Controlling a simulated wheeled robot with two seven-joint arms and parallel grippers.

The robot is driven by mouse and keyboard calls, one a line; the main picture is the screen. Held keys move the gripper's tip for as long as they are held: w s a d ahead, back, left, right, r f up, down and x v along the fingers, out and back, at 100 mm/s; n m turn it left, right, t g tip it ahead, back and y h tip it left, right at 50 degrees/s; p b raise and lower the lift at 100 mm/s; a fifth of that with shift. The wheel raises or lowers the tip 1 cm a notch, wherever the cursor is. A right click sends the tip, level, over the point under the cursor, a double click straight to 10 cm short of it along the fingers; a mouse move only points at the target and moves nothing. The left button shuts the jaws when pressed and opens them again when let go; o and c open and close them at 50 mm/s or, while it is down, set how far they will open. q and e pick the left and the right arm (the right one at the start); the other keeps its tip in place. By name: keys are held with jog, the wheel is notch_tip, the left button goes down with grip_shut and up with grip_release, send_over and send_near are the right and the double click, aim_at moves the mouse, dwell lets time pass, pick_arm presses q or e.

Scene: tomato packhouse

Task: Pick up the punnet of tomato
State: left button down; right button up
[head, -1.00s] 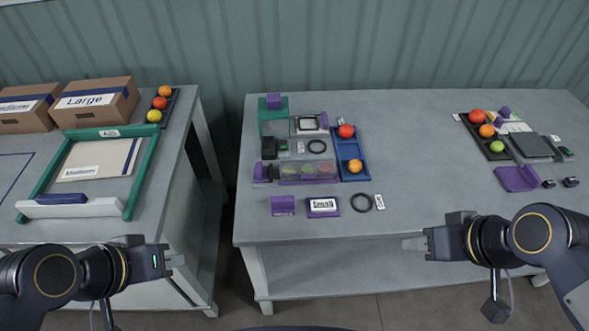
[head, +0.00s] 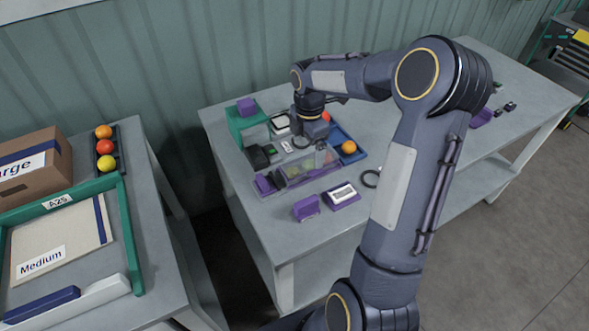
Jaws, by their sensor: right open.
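My right arm crosses the view and hides part of the table. My left gripper is out of view.
A purple labelled stand (head: 341,196) and a purple block (head: 306,207) sit in front. A green frame (head: 118,236) lies on the left table (head: 152,190).

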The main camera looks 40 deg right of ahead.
aim_at(308, 162)
notch_tip(308, 162, down, 7)
jog(key=shift+d+r, duration=0.15)
jog(key=c, duration=1)
jog(key=shift+r, duration=0.15)
jog(key=shift+c, duration=0.2)
